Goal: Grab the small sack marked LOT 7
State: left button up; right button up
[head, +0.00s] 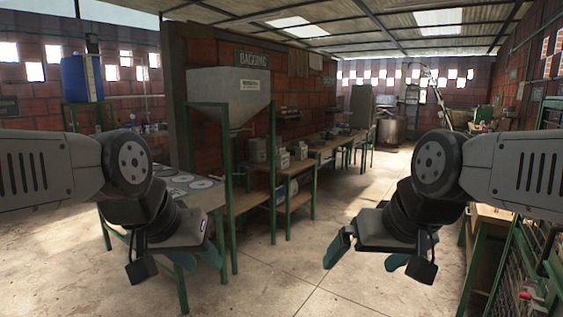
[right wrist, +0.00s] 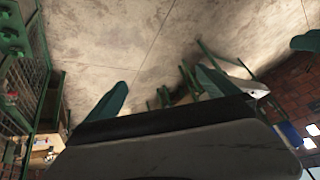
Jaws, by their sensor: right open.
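No small sack marked LOT 7 can be made out in either view. My left gripper (head: 197,259) hangs in the air at the left of the head view, in front of the green-legged tables. Its teal fingers look apart, with nothing visible between them. My right gripper (head: 367,257) hangs right of centre above bare floor. Its fingers are apart and empty, and the right wrist view (right wrist: 158,92) also shows them spread over the concrete.
A hopper (head: 229,95) stands under a BAGGING sign (head: 252,60). A table with round plates (head: 190,186) is at left, and workbenches (head: 325,146) run along the brick wall. A green mesh frame (head: 528,262) stands at right. The middle floor (head: 300,265) is clear.

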aim_at(282, 157)
jog(key=i+z, duration=0.35)
jog(key=i, duration=3.15)
jog(key=i+l, duration=0.1)
jog(key=i, duration=0.75)
jog(key=i+l+u, duration=0.1)
jog(key=i+u, duration=0.35)
jog(key=i+l+u, duration=0.2)
jog(key=i+u, duration=0.2)
jog(key=i+l+u, duration=0.7)
jog(key=u, duration=0.15)
jog(key=i+l+u, duration=0.2)
jog(key=l+u, duration=0.25)
jog(key=l, duration=0.15)
